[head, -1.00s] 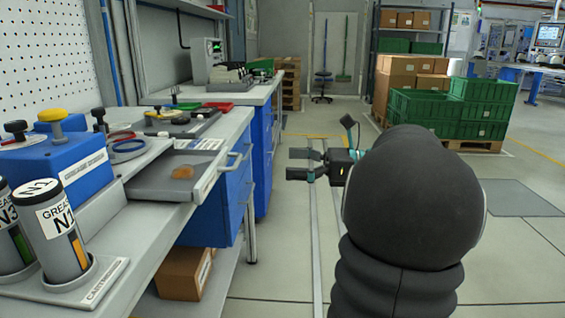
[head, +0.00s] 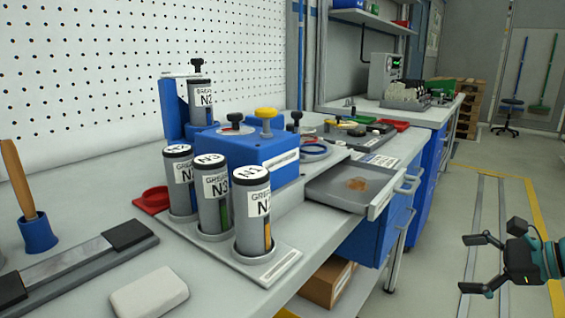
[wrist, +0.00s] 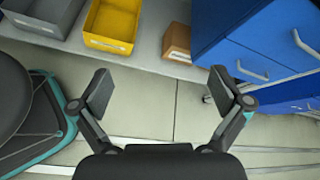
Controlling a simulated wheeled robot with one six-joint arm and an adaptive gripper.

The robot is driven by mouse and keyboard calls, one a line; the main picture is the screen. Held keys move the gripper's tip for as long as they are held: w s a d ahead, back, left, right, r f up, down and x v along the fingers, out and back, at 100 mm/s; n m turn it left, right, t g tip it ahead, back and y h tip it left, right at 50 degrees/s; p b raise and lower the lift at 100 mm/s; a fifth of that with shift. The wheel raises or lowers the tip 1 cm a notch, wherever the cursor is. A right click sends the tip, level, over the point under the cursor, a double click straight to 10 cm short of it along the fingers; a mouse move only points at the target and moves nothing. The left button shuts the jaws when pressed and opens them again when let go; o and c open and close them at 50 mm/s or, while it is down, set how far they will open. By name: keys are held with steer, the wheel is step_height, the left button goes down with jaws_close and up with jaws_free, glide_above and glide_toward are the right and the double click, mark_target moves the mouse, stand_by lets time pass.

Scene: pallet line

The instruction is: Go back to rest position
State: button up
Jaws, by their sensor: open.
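My gripper (head: 478,264) is at the lower right of the head view, out over the floor beside the workbench. Its jaws are spread and nothing is between them. In the wrist view my gripper (wrist: 158,100) also shows open and empty, with bare floor between and beyond the fingers. Most of my arm is outside the head view.
The workbench (head: 90,250) carries grease cartridges (head: 252,215) in a holder, a blue unit (head: 245,155) and an open drawer (head: 350,190). Under it are a cardboard box (head: 328,283) and a yellow bin (wrist: 110,25). The floor (head: 440,225) right of the bench is clear.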

steer(key=s+a+f+n+g+h, duration=0.5)
steer(key=s+a+f+n+h, duration=0.25)
steer(key=s+a+n, duration=0.35)
steer(key=s+a+r+n+t+h, duration=0.1)
steer(key=s+a+r+n+t, duration=0.1)
steer(key=a+n, duration=0.8)
steer(key=shift+s+a+r+n, duration=0.3)
steer(key=shift+s+a, duration=0.2)
steer(key=shift+s, duration=0.1)
